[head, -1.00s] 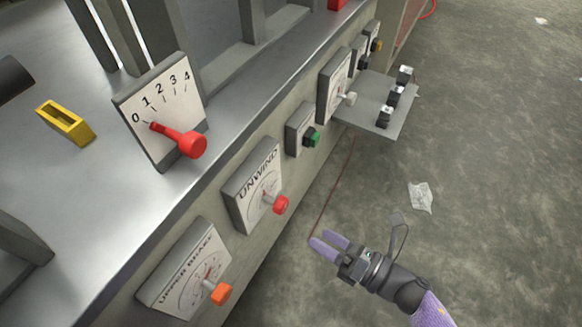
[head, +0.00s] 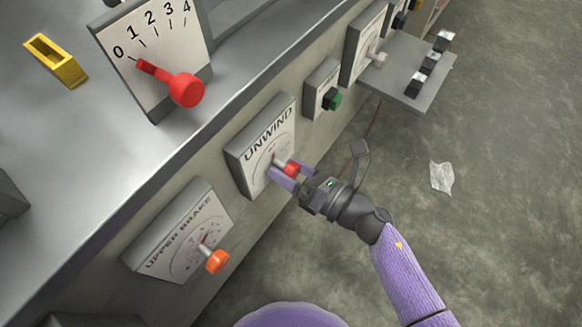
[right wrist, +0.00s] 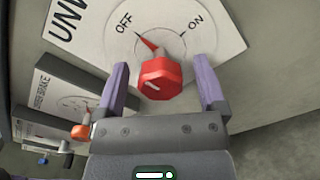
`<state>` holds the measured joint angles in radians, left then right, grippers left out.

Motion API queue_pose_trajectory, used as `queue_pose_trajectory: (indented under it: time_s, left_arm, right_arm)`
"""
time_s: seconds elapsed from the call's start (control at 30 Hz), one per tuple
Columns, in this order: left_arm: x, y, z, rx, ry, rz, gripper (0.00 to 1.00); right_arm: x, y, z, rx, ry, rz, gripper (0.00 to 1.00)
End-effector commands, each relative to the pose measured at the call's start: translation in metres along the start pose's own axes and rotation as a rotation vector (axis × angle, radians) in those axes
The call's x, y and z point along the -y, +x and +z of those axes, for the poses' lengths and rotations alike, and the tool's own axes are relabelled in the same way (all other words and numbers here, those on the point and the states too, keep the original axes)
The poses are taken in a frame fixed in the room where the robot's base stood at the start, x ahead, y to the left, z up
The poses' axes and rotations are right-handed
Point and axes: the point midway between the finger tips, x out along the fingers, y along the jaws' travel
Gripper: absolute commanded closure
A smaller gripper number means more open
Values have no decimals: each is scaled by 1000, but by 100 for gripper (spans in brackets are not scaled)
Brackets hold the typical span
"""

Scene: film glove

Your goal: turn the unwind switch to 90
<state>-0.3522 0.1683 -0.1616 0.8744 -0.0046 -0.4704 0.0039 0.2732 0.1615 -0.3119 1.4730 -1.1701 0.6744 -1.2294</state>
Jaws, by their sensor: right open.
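The unwind switch is a red knob (head: 291,168) on a plate marked UNWIND (head: 262,146) on the machine's side. In the right wrist view the red knob (right wrist: 161,78) sits between my fingers, and its red pointer is toward OFF, with ON to the right on the dial (right wrist: 115,45). My right gripper (head: 290,178) is open, with its purple fingers on either side of the knob; it also shows in the right wrist view (right wrist: 162,90). Both fingers look apart from the knob there. My left gripper is not in view.
The upper brake plate (head: 180,240) with its orange knob (head: 217,261) is below left. A green button (head: 332,99) and a shelf with black switches (head: 415,85) are to the upper right. A red lever (head: 185,89) stands above. The floor at right is clear apart from a paper scrap (head: 441,177).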

Motion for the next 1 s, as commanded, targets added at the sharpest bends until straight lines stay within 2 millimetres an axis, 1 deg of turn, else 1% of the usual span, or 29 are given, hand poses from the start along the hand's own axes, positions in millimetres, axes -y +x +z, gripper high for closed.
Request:
queue_pose_trajectory:
  time_s: [0.03,0.07,0.1,0.17,0.2,0.27,0.3,0.37,0.4,0.47,0.77,1.0]
  left_arm:
    - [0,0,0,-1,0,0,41]
    - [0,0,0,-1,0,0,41]
    - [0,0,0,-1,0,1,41]
    - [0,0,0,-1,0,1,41]
    - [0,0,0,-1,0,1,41]
    - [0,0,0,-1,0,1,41]
    - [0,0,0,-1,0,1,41]
    - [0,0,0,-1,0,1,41]
    - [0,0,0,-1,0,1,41]
    - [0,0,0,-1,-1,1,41]
    - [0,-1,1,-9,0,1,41]
    - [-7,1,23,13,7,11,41]
  right_arm:
    - [0,0,0,0,0,0,10]
    - [0,0,0,0,0,0,15]
    - [0,0,0,0,0,0,23]
    - [0,0,0,0,0,0,36]
    - [0,0,0,0,0,0,44]
    - [0,0,0,0,0,0,57]
    - [0,0,0,0,1,0,65]
    - [0,0,0,0,1,0,78]
    - [0,0,0,0,1,0,87]
    - [0,0,0,0,1,0,99]
    - [0,0,1,0,35,0,100]
    - [-1,0,2,-1,177,-1,100]
